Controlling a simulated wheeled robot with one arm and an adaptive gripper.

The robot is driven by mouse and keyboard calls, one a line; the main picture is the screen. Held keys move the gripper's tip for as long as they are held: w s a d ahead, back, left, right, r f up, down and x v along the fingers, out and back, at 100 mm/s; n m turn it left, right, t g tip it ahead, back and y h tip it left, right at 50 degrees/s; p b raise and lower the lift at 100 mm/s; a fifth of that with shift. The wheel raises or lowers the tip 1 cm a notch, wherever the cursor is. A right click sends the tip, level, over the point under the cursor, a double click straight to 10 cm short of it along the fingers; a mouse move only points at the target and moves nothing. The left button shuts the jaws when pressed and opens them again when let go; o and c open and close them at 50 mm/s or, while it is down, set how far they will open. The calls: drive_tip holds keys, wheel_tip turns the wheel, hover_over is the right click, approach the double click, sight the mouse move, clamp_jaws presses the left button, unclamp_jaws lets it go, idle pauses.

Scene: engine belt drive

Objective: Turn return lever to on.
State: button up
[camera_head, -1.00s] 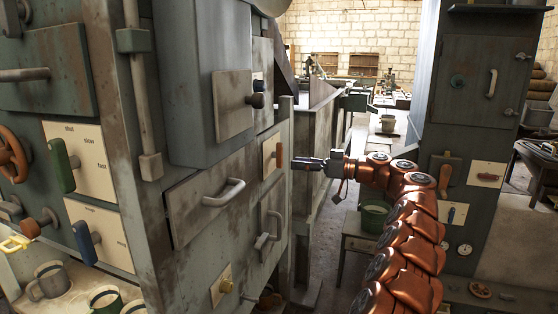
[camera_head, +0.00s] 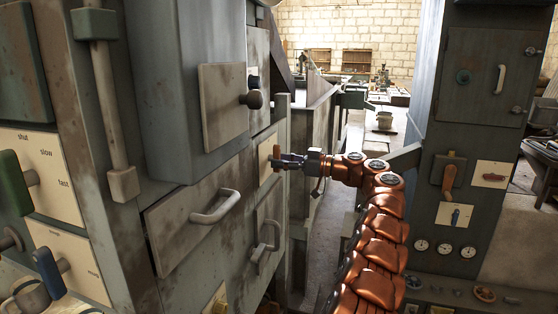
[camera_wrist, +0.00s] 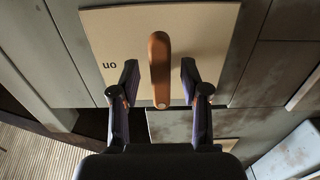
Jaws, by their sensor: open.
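An orange-brown lever (camera_wrist: 159,62) stands on a cream plate (camera_wrist: 215,35) in the wrist view. The word "on" appears upside down on the plate, left of the lever; no name for the lever is readable. My gripper (camera_wrist: 159,84) is open, with one finger on each side of the lever and a gap on both sides. In the head view the lever (camera_head: 276,153) is on its plate (camera_head: 264,160) on the grey cabinet, and my gripper (camera_head: 277,161) is right at it. The fingertips are too small there to show contact.
A drawer handle (camera_head: 215,207) and a lower door handle (camera_head: 266,243) stick out of the cabinet near my arm. A dark knob (camera_head: 252,100) juts out above. A second cabinet (camera_head: 470,130) stands at right, with an aisle between.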

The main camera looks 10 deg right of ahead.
drive_tip(key=shift+w+a, duration=0.2)
drive_tip(key=shift+a, duration=0.2)
clamp_jaws()
